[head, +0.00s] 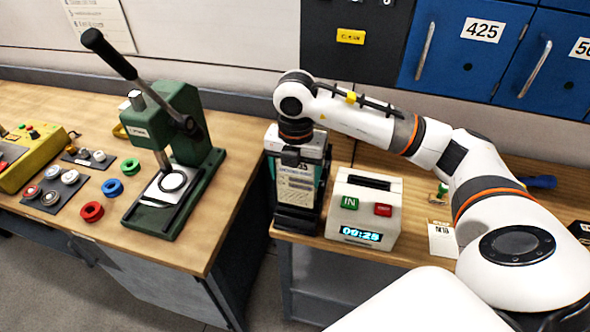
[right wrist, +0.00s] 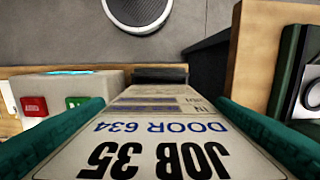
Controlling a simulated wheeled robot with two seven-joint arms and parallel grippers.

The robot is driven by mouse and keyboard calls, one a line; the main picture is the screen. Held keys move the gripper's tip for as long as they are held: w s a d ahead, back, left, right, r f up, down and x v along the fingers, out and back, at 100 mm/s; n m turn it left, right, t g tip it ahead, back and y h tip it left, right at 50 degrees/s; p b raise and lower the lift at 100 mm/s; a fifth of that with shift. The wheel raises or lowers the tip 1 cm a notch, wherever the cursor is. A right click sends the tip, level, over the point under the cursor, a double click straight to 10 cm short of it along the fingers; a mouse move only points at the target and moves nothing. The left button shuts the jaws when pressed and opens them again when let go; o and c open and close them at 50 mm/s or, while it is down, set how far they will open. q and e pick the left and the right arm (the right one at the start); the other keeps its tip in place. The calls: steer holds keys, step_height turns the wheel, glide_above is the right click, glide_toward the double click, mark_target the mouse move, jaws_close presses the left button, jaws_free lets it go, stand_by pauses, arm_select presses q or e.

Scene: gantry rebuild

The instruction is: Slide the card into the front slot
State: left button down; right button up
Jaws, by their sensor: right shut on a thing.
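The card (head: 295,188) is white with printed lines. In the right wrist view the card (right wrist: 160,128) reads JOB 35 and DOOR 634. My right gripper (head: 297,172) is shut on it, with a teal finger at each side, pointing down. The card hangs upright, its far end down. A black holder (head: 297,218) stands under it on the bench, and its dark edge (right wrist: 160,74) shows at the card's far end. I cannot tell whether the card's lower edge is inside the holder's front slot or just above it. My left gripper is out of view.
A white time clock (head: 390,213) with a top slot, an IN button and a red button stands close right of the holder. A green lever press (head: 180,150) stands on the left bench (head: 225,125). A gap separates the benches. Blue lockers (head: 465,50) are behind.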

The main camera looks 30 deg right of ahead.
mark_target(295, 193)
steer(key=shift+f+b, duration=1.55)
steer(key=shift+f, duration=1.1)
steer(key=shift+f+b, duration=0.75)
steer(key=shift+f, duration=0.15)
steer(key=o, duration=1)
steer(key=shift+c, duration=0.2)
steer(key=shift+r, duration=0.1)
step_height(295, 193, up, 10)
steer(key=shift+r+b, duration=0.2)
steer(key=shift+b, duration=0.35)
steer(key=shift+r, duration=0.75)
